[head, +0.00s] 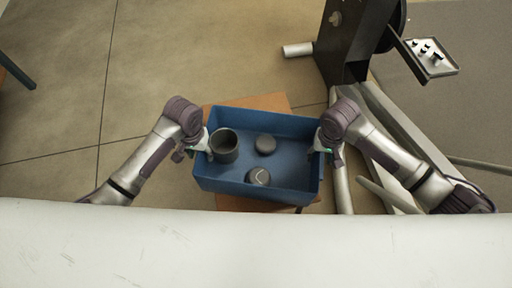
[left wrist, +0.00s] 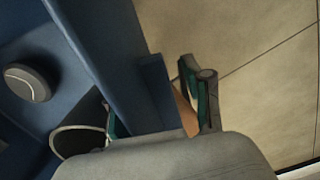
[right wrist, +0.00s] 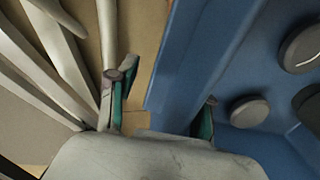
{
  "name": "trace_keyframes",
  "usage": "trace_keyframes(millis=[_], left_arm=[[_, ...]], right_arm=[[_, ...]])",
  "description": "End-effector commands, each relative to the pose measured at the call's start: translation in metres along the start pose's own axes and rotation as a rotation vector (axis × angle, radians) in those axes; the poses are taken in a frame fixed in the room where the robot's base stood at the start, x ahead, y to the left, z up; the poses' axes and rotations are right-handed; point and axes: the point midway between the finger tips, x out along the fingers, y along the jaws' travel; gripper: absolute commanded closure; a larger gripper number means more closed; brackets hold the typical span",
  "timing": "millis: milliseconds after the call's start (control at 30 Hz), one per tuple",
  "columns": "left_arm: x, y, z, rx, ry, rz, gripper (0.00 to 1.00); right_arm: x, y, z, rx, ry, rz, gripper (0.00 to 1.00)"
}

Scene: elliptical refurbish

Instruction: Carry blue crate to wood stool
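The blue crate (head: 283,187) is in the middle of the head view, over a brown wood surface (head: 262,101), which looks like the stool's top and shows past its far and near edges. Inside are a dark cup (head: 224,146) and two round dark lidded things (head: 265,144), (head: 258,177). My left gripper (head: 204,150) straddles the crate's left wall, which also shows in the left wrist view (left wrist: 108,62); a gap shows beside the outer finger. My right gripper (head: 322,149) straddles the right wall, which shows in the right wrist view (right wrist: 185,65), also with a gap.
A black machine frame (head: 343,45) with pale legs and a small tray (head: 437,57) stands at the right, its legs close to the crate's right side. A white surface (head: 250,248) fills the bottom. The tiled floor (head: 150,60) at the left is mostly clear.

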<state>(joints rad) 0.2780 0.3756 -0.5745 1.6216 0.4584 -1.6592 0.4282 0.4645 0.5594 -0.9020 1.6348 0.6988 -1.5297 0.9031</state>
Motion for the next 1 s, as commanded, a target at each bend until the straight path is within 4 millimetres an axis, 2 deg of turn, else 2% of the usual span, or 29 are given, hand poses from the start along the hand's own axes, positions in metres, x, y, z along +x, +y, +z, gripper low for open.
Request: trace_keyframes(millis=[267,367,600,800,1000], left_arm=[[-0.006,0.002,-0.001,0.002,0.002,0.004,0.5],[-0.019,0.002,-0.002,0.002,0.005,0.004,0.5],[-0.07,0.002,-0.002,0.002,0.008,0.004,0.5],[-0.105,0.001,-0.001,0.001,0.004,0.003,0.5],[-0.119,0.001,0.0,0.001,0.001,0.002,0.5]], right_arm=[[0.0,-0.002,0.001,-0.002,0.0,-0.005,0.5],[-0.001,-0.002,0.001,-0.002,0.0,-0.005,0.5],[-0.001,-0.003,0.001,-0.002,0.0,-0.006,0.5],[-0.001,-0.003,0.001,-0.002,0.0,-0.006,0.5],[-0.003,-0.003,0.0,-0.002,0.001,-0.007,0.5]])
